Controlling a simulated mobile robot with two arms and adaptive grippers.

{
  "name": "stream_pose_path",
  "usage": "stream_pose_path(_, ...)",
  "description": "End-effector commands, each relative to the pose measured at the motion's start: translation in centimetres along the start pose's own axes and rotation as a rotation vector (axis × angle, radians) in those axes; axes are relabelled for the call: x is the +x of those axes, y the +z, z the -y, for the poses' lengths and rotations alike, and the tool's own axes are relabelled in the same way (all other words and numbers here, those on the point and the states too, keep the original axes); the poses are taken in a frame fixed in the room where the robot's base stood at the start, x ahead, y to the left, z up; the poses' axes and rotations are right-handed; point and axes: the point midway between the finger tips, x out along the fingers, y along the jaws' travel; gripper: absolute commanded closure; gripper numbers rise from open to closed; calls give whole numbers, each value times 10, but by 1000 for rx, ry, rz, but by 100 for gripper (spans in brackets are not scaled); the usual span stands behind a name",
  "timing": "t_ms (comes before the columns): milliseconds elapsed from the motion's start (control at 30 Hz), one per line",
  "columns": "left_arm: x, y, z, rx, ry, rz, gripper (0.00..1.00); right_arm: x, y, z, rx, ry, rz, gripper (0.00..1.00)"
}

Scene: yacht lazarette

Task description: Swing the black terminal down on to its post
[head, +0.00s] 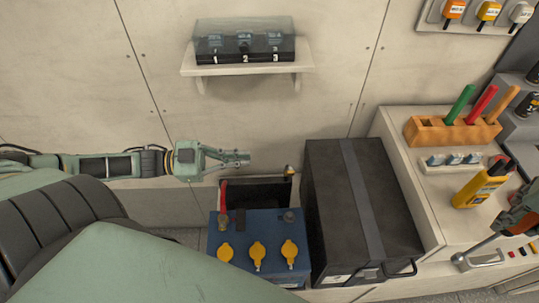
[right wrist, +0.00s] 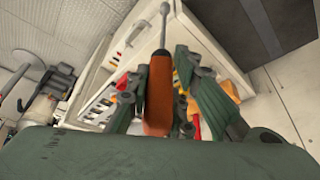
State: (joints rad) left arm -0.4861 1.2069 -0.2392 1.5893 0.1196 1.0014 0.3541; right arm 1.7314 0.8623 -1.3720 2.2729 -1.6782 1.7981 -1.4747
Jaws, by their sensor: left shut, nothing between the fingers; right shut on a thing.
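The blue battery (head: 255,232) has yellow caps and two grey posts, a left post (head: 223,222) and a right post (head: 289,216). A small upright piece, probably the black terminal (head: 289,171), stands raised behind the right post, apart from it. My left gripper (head: 248,158) is shut and empty, above and behind the battery, left of that piece. My right gripper (head: 513,222), at the right edge, is shut on an orange-handled tool with a metal shaft, clear in the right wrist view (right wrist: 158,95). Its fingertips are partly cut off in the head view.
A black box (head: 365,205) with a grey strap stands right of the battery. A red cable (head: 223,193) runs by the left post. The right-hand counter carries an orange tool block (head: 450,132) and a yellow meter (head: 478,188). A shelf (head: 247,71) hangs above with a switch box.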

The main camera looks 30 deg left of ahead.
Motion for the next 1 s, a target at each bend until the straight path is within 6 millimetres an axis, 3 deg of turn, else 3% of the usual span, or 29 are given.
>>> stream_pose_path(300,-4,9,4,-836,-168,-116,100,18,7,0,0,-1,-1,100)
stream_pose_path(500,-10,13,8,-1244,-228,-213,100,24,10,0,0,-1,-1,100)
stream_pose_path(767,-13,15,12,-1464,-251,-277,100,27,11,0,0,-1,-1,100)
stream_pose_path(1000,16,13,23,-1470,-248,-285,100,30,12,0,0,-1,-1,100)
